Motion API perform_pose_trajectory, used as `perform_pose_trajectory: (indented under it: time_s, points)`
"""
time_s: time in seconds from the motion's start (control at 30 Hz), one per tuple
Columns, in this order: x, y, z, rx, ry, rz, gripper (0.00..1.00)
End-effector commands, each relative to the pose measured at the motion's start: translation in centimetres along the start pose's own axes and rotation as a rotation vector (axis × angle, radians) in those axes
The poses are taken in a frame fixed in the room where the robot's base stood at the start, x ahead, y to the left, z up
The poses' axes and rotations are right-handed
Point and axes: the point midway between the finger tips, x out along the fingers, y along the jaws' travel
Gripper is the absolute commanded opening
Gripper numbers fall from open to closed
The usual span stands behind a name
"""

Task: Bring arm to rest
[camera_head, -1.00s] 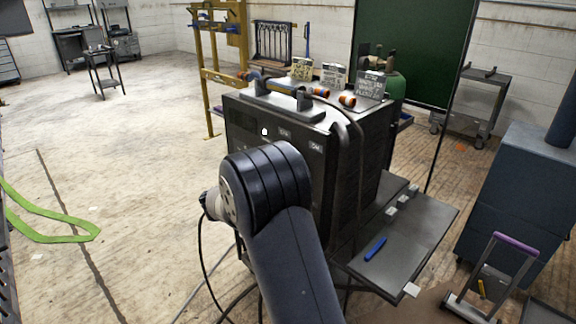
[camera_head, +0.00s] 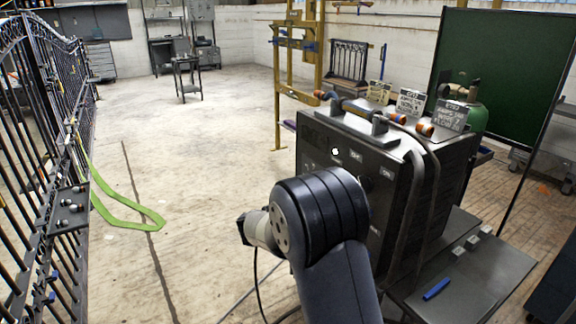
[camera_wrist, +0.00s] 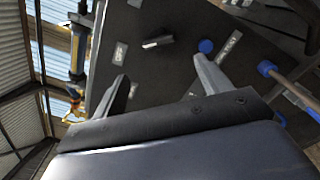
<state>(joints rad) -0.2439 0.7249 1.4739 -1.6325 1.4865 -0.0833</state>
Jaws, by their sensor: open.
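My gripper (camera_wrist: 160,72) shows in the wrist view with its two fingers spread apart and nothing between them. Beyond the fingers is the dark front panel of the machine (camera_wrist: 165,75), with a black knob (camera_wrist: 158,42), a blue round part (camera_wrist: 206,46) and pale labels. Whether the fingers touch the panel cannot be told, but a gap seems to lie between. In the head view my bent arm stands in front of the dark machine cabinet (camera_head: 350,165); the gripper's fingers are hidden there behind the arm.
A black iron gate (camera_head: 40,150) stands at the left, with a green strip (camera_head: 125,215) on the floor beside it. A side shelf (camera_head: 470,275) holds a blue pen-like object (camera_head: 436,289). A yellow frame (camera_head: 280,80) stands behind the cabinet.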

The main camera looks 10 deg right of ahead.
Motion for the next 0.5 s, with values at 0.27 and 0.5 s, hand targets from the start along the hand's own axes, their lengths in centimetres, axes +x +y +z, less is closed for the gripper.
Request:
perform_pose_trajectory:
  time_s: [0.27, 0.5]
  points:
    - [4.8, -0.1, 0.0, 0.001, -0.003, -0.004, 0.73]
    - [8.8, -0.1, 0.0, 0.000, -0.001, -0.002, 0.73]
